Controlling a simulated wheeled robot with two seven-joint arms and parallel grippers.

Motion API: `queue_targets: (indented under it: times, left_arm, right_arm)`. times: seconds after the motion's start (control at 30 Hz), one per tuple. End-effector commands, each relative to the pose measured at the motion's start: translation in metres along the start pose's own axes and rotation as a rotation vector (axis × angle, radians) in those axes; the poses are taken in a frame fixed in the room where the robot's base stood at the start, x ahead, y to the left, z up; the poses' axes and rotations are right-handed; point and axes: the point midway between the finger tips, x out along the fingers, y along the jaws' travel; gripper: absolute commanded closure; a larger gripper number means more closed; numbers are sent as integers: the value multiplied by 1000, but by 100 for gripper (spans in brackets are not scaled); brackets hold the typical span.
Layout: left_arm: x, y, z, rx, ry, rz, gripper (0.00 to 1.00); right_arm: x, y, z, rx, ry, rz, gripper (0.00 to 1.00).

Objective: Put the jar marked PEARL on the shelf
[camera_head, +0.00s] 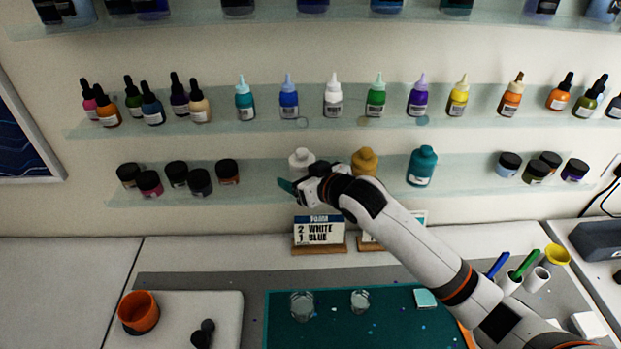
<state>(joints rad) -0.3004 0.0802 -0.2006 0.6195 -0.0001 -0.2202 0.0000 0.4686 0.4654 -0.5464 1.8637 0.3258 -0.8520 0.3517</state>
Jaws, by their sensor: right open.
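A white jar (301,158) with a rounded top stands upright at the lower glass shelf (260,185), left of a gold jar (365,160) and a teal jar (422,166). No PEARL marking is readable; the white jar's lower front is hidden behind my gripper. My right gripper (296,187) reaches up from the lower right and is open right in front of the white jar. Whether its fingers are around the jar or only touching it cannot be told. My left gripper is not in view.
Dark-lidded pots stand at both ends of the lower shelf, and dropper bottles fill the shelf above. A green mat (283,337) holds two clear cups; an orange cup (139,312) is at left.

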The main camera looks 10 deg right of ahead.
Motion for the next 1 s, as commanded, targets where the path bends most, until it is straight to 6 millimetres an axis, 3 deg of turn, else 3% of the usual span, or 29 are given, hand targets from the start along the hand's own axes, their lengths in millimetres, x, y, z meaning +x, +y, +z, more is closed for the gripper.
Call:
queue_targets:
  times: [0.17,0.6,0.8,1.0]
  left_arm:
    - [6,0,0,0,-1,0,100]
    - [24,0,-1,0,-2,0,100]
    - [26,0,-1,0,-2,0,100]
    - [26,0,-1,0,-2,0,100]
  right_arm:
    - [-20,0,-1,-2,-2,0,25]
    - [-103,0,-1,-2,-3,-1,25]
    - [-119,0,0,0,-1,0,25]
    - [-120,0,1,1,-1,0,25]
